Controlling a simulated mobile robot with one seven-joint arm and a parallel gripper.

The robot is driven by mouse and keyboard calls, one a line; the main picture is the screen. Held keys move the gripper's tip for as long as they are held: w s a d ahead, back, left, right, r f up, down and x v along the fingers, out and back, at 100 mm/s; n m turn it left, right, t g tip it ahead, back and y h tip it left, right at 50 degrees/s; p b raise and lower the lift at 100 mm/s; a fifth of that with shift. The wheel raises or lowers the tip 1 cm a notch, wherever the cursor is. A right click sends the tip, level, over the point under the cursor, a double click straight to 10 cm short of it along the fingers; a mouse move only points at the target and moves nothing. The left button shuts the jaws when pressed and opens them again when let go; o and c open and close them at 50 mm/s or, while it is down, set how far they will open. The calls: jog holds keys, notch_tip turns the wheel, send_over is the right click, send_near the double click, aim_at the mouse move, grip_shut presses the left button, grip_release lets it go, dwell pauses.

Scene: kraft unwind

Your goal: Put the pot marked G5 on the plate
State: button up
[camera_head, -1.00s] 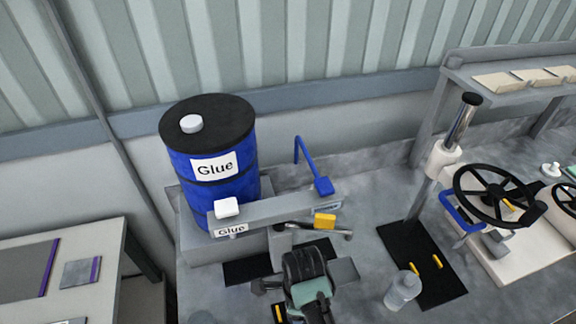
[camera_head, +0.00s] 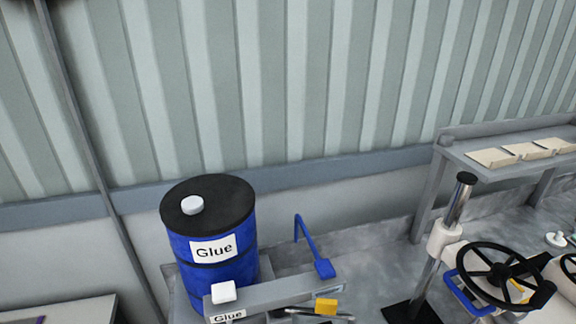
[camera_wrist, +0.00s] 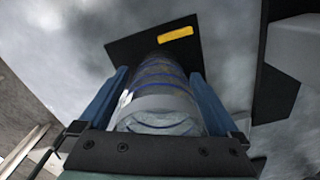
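In the wrist view a grey, see-through cylindrical pot (camera_wrist: 158,95) with dark blue bands stands between the blue fingers of my gripper (camera_wrist: 159,72). Its rounded near end is close to the palm. A scrap of white label shows on its left side, but no mark can be read. The right finger lies against or very near the pot and a thin gap seems to show at the left, so I cannot tell whether it is gripped. My gripper is out of the head view now. No plate can be made out for certain.
A black mat (camera_wrist: 122,50) with a yellow bar (camera_wrist: 175,34) lies beyond the pot. In the head view a blue glue drum (camera_head: 212,270), a grey glue bench (camera_head: 268,292) and a black handwheel (camera_head: 498,276) stand on the grey surface. A shelf (camera_head: 480,150) is at the right.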

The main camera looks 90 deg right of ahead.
notch_tip(320, 180, up, 12)
jog(key=shift+r+b, duration=0.2)
jog(key=shift+b, duration=0.15)
dwell(0.4)
dwell(0.5)
